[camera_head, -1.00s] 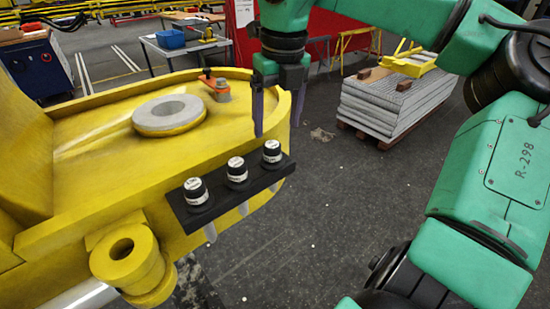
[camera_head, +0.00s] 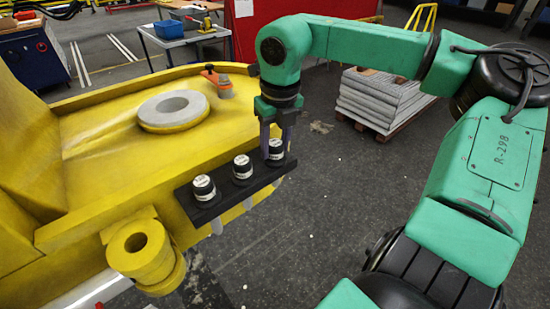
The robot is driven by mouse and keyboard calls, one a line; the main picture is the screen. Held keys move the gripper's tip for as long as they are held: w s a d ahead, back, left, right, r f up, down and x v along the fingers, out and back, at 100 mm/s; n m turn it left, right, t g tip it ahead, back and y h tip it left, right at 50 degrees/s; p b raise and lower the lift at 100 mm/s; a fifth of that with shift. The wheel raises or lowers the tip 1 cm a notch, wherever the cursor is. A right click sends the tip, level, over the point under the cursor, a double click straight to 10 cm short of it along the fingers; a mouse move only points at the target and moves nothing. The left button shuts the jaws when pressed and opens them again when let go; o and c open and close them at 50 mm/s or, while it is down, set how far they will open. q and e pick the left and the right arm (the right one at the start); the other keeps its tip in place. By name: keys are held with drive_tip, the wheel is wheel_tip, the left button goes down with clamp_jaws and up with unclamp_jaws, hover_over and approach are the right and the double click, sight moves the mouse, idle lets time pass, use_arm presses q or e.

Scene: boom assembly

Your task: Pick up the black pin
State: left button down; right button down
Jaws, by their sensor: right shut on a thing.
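My left gripper is not in view.
The yellow boom part (camera_head: 100,150) fills the left, with a grey-topped ring (camera_head: 173,109) and an orange-and-grey piece (camera_head: 222,86) on it. A pallet stack (camera_head: 372,98) stands behind my right arm. The dark floor right of the holder is open.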

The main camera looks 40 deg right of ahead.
drive_tip(key=shift+d, duration=0.1)
drive_tip(key=shift+r, duration=0.45)
wheel_tip(320, 180, up, 17)
drive_tip(key=b, duration=0.1)
drive_tip(key=shift+b, duration=0.35)
drive_tip(key=shift+r, duration=0.1)
